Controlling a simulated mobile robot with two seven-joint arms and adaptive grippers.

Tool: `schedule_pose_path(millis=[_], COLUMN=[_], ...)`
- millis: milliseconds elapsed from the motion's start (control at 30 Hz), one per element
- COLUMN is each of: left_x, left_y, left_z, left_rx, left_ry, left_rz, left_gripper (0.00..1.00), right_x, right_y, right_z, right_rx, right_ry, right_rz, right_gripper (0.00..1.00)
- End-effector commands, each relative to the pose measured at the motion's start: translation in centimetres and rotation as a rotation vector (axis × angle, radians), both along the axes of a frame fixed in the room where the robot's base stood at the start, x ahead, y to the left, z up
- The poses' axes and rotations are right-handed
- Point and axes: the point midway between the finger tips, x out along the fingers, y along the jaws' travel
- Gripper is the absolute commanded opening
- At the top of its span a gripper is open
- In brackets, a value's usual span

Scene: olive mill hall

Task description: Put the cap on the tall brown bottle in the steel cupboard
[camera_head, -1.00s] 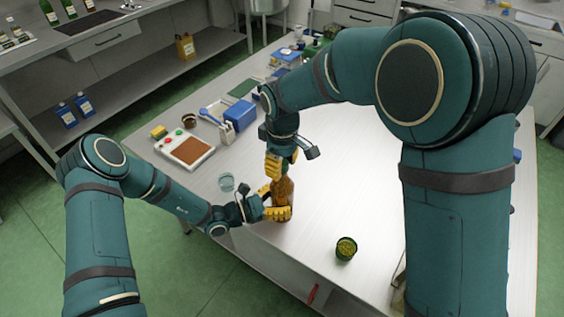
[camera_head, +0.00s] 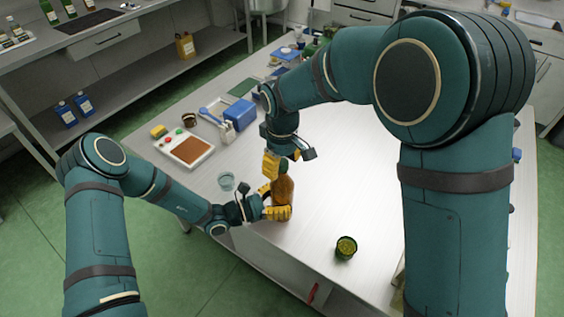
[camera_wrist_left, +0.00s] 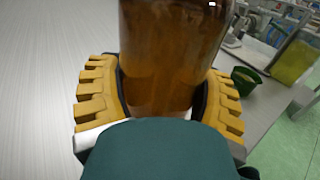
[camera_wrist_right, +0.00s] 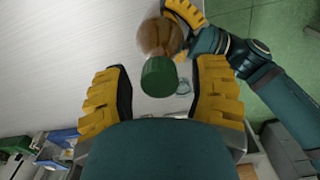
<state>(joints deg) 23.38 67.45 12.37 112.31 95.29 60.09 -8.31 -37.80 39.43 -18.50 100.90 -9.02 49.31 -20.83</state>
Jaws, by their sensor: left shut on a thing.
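The brown bottle (camera_head: 285,191) stands upright at the table's near edge, with amber sides filling the left wrist view (camera_wrist_left: 170,50). My left gripper (camera_head: 274,204) is shut around its body. A dark green cap (camera_wrist_right: 158,77) sits on the bottle's top in the right wrist view, and shows small in the head view (camera_head: 283,167). How tightly it is seated cannot be told. My right gripper (camera_head: 284,160) is open just above, its fingers wide apart on either side of the cap with gaps showing. No steel cupboard can be made out with certainty.
A green cup (camera_head: 346,248) of small green things stands near the front edge. A clear glass (camera_head: 226,182) is left of the bottle. A white device with a brown panel (camera_head: 186,150) and a blue box (camera_head: 240,115) lie farther back. The table's middle right is clear.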

Motion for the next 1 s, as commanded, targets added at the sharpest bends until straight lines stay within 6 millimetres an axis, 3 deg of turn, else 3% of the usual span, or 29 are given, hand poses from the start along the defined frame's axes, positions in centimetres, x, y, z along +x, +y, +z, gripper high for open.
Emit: schedule_pose_path(millis=[233,700,1000], left_x=[0.0,0.0,0.0], left_y=[0.0,0.0,0.0], left_z=[0.1,0.1,0.1], left_rx=[-0.001,-0.001,-0.001], left_ry=[-0.002,-0.002,-0.002], left_rz=[0.0,0.0,0.0], left_gripper=[0.0,0.0,0.0], right_x=[0.1,0.1,0.0], right_y=[0.0,0.0,0.0], right_z=[1.2,9.9,12.0], right_rx=[0.002,0.002,0.0], right_ry=[-0.003,-0.003,0.0], right_rz=[0.001,0.0,0.0], right_gripper=[0.58,0.58,0.58])
